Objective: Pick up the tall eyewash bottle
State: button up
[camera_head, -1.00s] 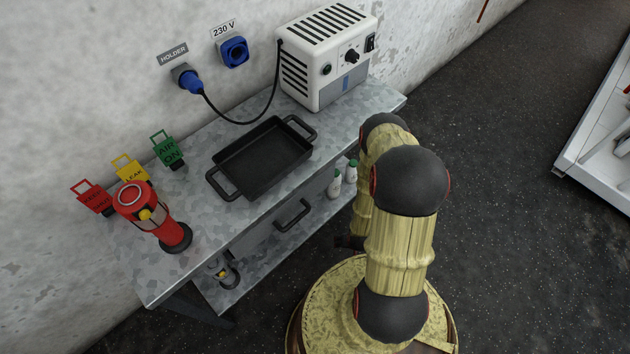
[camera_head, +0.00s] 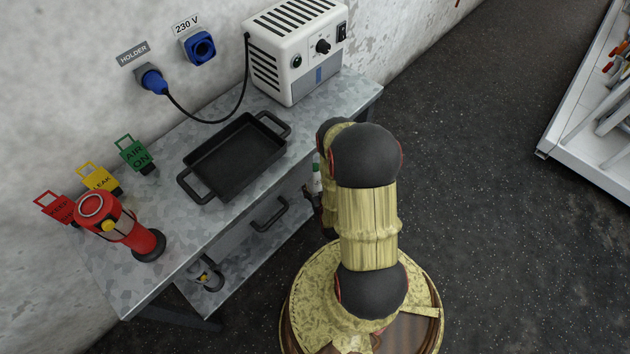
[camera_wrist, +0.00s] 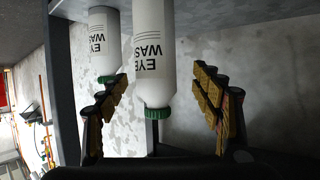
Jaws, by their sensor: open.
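In the wrist view, which shows the scene upside down, two white eyewash bottles with dark lettering and green caps are in view. The larger-looking bottle (camera_wrist: 153,65) is between the fingers of my gripper (camera_wrist: 161,78), with gaps on both sides. The second bottle (camera_wrist: 98,45) is to the left, partly behind the left finger. My gripper is open and empty. I cannot tell for sure which bottle is taller. In the head view, a sliver of a white bottle (camera_head: 317,180) shows beside my arm at the lower shelf. My gripper is mostly hidden there.
The bottles' lower shelf (camera_head: 240,270) lies under a metal bench top (camera_head: 130,275). On top are a black tray (camera_head: 240,155), a white power unit (camera_head: 297,50) and a red lamp-like device (camera_head: 115,225). A shelf post (camera_wrist: 62,90) is close left in the wrist view.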

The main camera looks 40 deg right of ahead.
jog(key=b+x, duration=0.1)
jog(key=x, duration=0.1)
jog(key=b+x, duration=0.1)
jog(key=x, duration=0.1)
jog(key=shift+w+d, duration=0.15)
jog(key=shift+d, duration=0.25)
jog(key=shift+c, duration=0.8)
jog(key=c, duration=1.5)
grip_shut()
